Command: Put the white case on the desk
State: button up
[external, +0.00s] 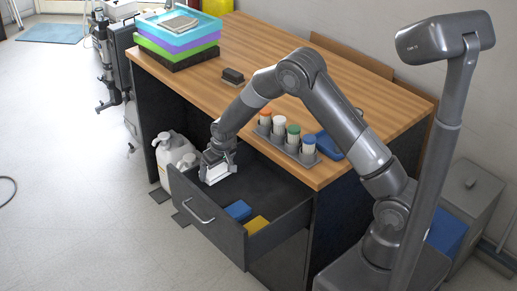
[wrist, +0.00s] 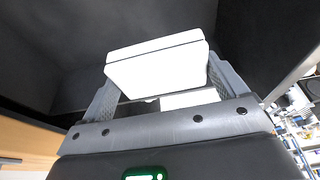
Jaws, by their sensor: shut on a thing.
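The white case (external: 216,173) is between the fingers of my gripper (external: 219,167), over the left part of the open drawer (external: 243,240). In the wrist view the white case (wrist: 157,65) fills the space between the two fingers of my gripper (wrist: 158,85), which are shut on it. A second white surface (wrist: 189,99) shows below it there; I cannot tell if it is another item. The desk (external: 270,60) has a wooden top, above and behind the drawer.
In the drawer lie a blue box (external: 237,211) and a yellow box (external: 257,225). On the desk stand a rack of capped bottles (external: 287,143), a blue item (external: 329,146), a dark block (external: 232,76) and stacked colored trays (external: 178,43). The desk's middle is largely clear.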

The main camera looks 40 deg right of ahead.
notch_tip(320, 180, up, 26)
jog(key=w+d+m, duration=0.1)
jog(key=w+d, duration=0.2)
jog(key=d, duration=0.7)
jog(key=w+d+m, duration=0.1)
jog(key=w+d, duration=0.2)
jog(key=d, duration=0.7)
jog(key=s+d+m+h, duration=0.1)
jog(key=s+d+m, duration=0.2)
jog(key=d, duration=2.1)
jog(key=shift+h, duration=0.3)
jog(key=w+a+f, duration=0.2)
jog(key=w+f, duration=0.1)
jog(key=f, duration=0.1)
jog(key=w+a+f, duration=0.2)
jog(key=f, duration=0.2)
jog(key=w+a+f, duration=0.2)
jog(key=w+f, duration=0.1)
jog(key=f, duration=0.1)
jog(key=shift+w+a, duration=0.35)
jog(key=shift+w+a+f, duration=0.15)
jog(key=shift+w+f, duration=0.05)
jog(key=shift+f, duration=1.85)
